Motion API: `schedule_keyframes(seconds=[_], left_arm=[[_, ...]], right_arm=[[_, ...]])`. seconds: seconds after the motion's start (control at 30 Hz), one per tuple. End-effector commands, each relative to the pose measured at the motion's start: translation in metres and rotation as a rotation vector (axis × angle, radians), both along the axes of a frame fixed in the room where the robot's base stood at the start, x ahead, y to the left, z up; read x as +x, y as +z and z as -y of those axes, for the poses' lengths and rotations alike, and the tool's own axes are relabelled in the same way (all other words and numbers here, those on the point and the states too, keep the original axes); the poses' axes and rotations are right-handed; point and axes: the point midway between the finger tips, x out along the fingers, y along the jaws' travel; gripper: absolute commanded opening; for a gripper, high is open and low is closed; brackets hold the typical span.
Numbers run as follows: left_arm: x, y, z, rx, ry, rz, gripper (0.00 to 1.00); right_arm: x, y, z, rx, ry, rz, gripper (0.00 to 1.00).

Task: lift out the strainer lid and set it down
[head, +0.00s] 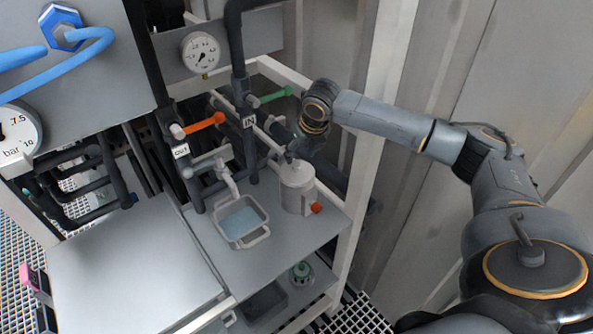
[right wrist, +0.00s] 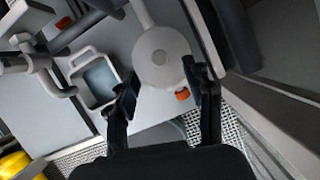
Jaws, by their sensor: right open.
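The strainer is a pale grey upright cylinder (head: 296,198) on the grey shelf, with its round lid (head: 297,173) on top. In the right wrist view the lid (right wrist: 162,52) is a pale disc with a small knob near its middle. My right gripper (head: 291,157) hangs just above the lid. In the wrist view its two fingers are spread, with the gap (right wrist: 163,84) over the near edge of the lid, and nothing is between them. The head view does not show clearly whether the fingers touch the lid. My left gripper is not in view.
A grey tray (head: 241,222) with bluish liquid stands left of the strainer, under a tap. An orange knob (head: 316,208) sits at the cylinder's lower right. Pipes and valve handles crowd behind. A bare grey surface (head: 130,268) lies at the left front. A white frame post (head: 358,190) stands right.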

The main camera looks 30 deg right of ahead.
Motion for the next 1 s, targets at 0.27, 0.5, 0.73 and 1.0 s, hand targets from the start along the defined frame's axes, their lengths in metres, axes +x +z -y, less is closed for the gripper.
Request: schedule_keyframes(seconds=[0.27,0.5,0.73,1.0], left_arm=[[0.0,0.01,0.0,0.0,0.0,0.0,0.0],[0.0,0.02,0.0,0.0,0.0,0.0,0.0],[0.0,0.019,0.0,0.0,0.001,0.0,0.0],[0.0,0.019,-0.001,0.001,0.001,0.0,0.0]], right_arm=[[0.007,-0.021,0.0,0.001,-0.001,-0.003,0.52],[0.019,-0.053,0.001,0.0,0.0,-0.001,0.52],[0.021,-0.058,0.001,0.0,0.001,0.001,0.52],[0.02,-0.058,0.001,0.0,0.0,0.001,0.09]])
